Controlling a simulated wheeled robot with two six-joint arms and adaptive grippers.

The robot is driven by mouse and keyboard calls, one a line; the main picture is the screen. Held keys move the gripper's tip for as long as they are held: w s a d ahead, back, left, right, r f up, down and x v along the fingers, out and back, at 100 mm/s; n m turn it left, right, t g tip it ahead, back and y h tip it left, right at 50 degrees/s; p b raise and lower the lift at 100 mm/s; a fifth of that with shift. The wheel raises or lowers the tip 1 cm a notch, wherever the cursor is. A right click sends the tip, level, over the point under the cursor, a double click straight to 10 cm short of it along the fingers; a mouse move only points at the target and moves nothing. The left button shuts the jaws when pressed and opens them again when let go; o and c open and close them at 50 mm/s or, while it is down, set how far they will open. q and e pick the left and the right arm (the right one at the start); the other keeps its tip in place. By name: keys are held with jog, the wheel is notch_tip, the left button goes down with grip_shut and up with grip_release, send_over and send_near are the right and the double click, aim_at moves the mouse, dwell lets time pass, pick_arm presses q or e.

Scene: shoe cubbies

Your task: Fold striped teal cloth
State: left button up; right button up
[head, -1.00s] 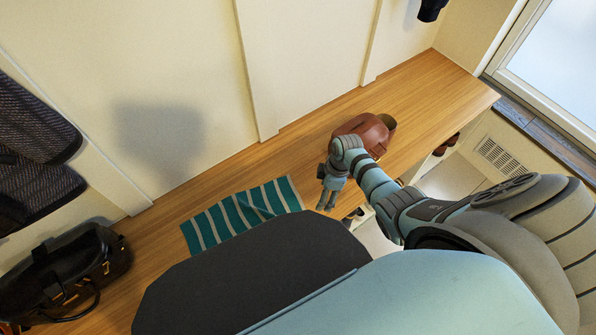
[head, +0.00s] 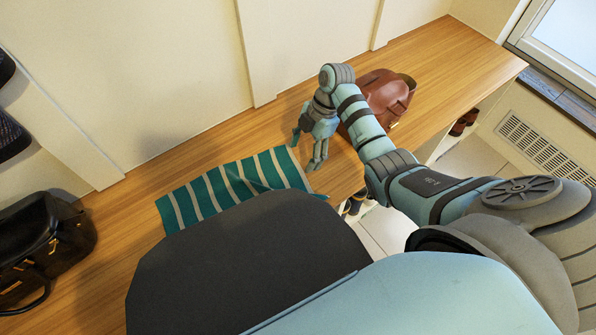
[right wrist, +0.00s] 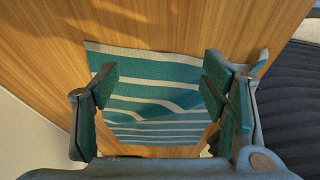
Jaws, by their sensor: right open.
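The teal cloth with pale stripes (head: 203,200) lies on the wooden bench, its near edge hidden behind my own dark body in the head view. It is slightly rumpled towards its right end. My right gripper (head: 306,151) is open and empty at the cloth's right end, fingers pointing down. In the right wrist view the cloth (right wrist: 155,73) lies below and between the spread fingers of the right gripper (right wrist: 160,88). I cannot tell whether the fingertips touch it. My left gripper is not in view.
A brown leather bag (head: 385,95) stands on the wooden bench (head: 455,62) just right of my right gripper. A black bag (head: 42,245) sits at the far left. The wall runs along the bench's back. Shoes (head: 465,120) show below the bench's front edge.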

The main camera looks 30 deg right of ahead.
aim_at(298, 167)
jog(key=shift+x, duration=1.35)
jog(key=shift+f, duration=0.2)
jog(key=shift+c, duration=0.2)
jog(key=shift+s+a+r, duration=0.1)
jog(key=c, duration=0.7)
jog(key=shift+c, duration=0.2)
